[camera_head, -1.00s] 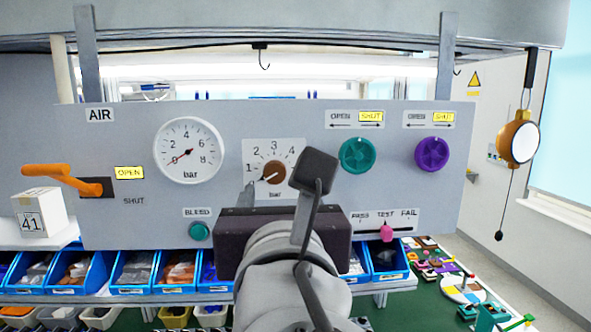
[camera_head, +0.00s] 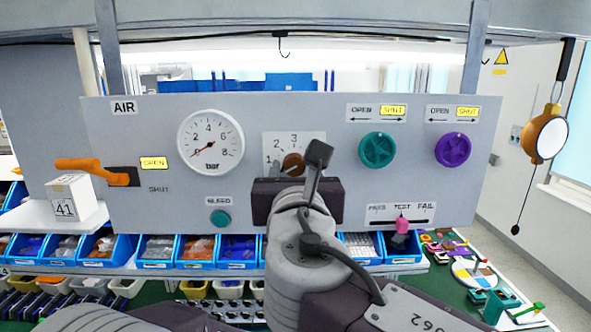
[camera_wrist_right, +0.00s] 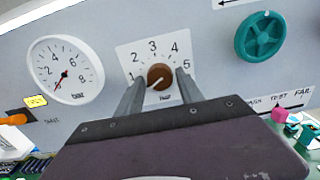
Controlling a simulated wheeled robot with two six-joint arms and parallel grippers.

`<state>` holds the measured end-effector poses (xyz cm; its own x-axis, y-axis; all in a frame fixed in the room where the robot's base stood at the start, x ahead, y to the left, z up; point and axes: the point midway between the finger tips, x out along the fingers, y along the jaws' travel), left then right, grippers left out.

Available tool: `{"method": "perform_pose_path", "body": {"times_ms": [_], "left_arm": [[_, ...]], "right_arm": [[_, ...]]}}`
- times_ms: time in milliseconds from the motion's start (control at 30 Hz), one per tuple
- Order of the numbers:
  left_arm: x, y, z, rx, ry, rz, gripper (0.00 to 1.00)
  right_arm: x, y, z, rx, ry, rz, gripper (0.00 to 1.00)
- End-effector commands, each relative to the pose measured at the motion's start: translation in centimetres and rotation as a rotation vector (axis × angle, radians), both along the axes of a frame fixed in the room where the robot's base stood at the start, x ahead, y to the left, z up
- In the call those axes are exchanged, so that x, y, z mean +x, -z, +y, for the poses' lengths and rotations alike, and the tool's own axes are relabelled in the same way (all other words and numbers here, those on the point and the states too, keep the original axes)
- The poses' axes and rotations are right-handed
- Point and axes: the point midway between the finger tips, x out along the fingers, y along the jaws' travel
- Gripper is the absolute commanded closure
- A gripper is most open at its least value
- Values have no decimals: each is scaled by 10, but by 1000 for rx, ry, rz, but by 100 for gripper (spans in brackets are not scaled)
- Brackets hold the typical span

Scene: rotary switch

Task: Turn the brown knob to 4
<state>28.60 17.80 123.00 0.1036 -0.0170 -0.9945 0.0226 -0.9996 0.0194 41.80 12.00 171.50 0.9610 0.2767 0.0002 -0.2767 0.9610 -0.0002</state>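The brown knob (camera_head: 293,163) sits on a white dial plate marked 1 to 5 on the grey panel. It also shows in the right wrist view (camera_wrist_right: 160,77), where its white pointer line slants to the lower left, near the 1. My right gripper (camera_wrist_right: 159,74) is open, with one finger on each side of the knob and small gaps between. In the head view its dark body and wrist hide the lower right of the dial. The plate's 4 (camera_wrist_right: 174,48) is clear in the wrist view. My left gripper is not in view.
A pressure gauge (camera_head: 211,142) is left of the dial. Green (camera_head: 378,150) and purple (camera_head: 453,149) knobs are on the right, and a teal bleed knob (camera_head: 220,218) below. An orange lever (camera_head: 92,170) sticks out at the left. A pink slider (camera_head: 402,225) is at the lower right.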

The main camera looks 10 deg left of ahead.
Motion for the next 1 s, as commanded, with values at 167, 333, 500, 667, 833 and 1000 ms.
{"method": "perform_pose_path", "body": {"times_ms": [167,333,500,667,833,1000], "left_arm": [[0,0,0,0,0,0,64],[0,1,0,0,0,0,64],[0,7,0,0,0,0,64],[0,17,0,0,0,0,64],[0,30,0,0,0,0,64],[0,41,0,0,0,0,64]], "right_arm": [[0,0,0,0,0,0,100],[0,0,0,10,0,3,100],[0,2,0,63,0,17,100],[0,3,0,164,0,46,100],[-1,3,0,312,0,88,100],[0,3,1,468,0,133,100]]}}
